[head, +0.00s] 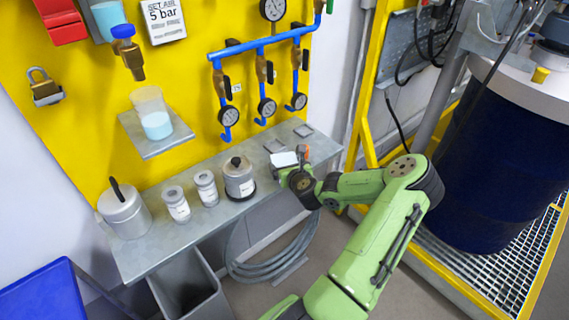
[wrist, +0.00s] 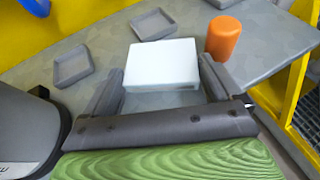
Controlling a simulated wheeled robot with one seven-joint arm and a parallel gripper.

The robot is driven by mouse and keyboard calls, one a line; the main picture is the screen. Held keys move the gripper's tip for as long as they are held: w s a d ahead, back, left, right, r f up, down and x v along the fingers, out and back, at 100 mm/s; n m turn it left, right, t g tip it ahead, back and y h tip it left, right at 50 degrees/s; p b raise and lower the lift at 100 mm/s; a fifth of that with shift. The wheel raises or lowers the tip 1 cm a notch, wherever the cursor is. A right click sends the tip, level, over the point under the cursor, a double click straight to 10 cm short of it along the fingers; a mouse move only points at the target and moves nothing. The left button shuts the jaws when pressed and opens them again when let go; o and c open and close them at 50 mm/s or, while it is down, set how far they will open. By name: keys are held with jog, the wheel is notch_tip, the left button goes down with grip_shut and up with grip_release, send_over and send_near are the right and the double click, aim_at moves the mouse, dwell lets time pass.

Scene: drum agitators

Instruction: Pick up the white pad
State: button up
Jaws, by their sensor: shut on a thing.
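The white pad (wrist: 162,64) is a flat, pale rectangular block at the far end of the grey bench. It also shows in the head view (head: 283,158) beside my gripper. My gripper (wrist: 163,78) is shut on it, with one finger against its left side and one against its right. In the head view my gripper (head: 285,167) is over the bench, partly hidden by my wrist. I cannot tell whether the pad touches the bench or is slightly above it.
A grey lidded pot (head: 238,180) and two small jars (head: 177,205) (head: 206,188) stand left on the bench (head: 165,248). Blue pipes with gauges (head: 267,108) hang behind.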

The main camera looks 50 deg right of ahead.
notch_tip(320, 180, up, 10)
jog(key=p, duration=0.4)
jog(key=shift+p, duration=0.4)
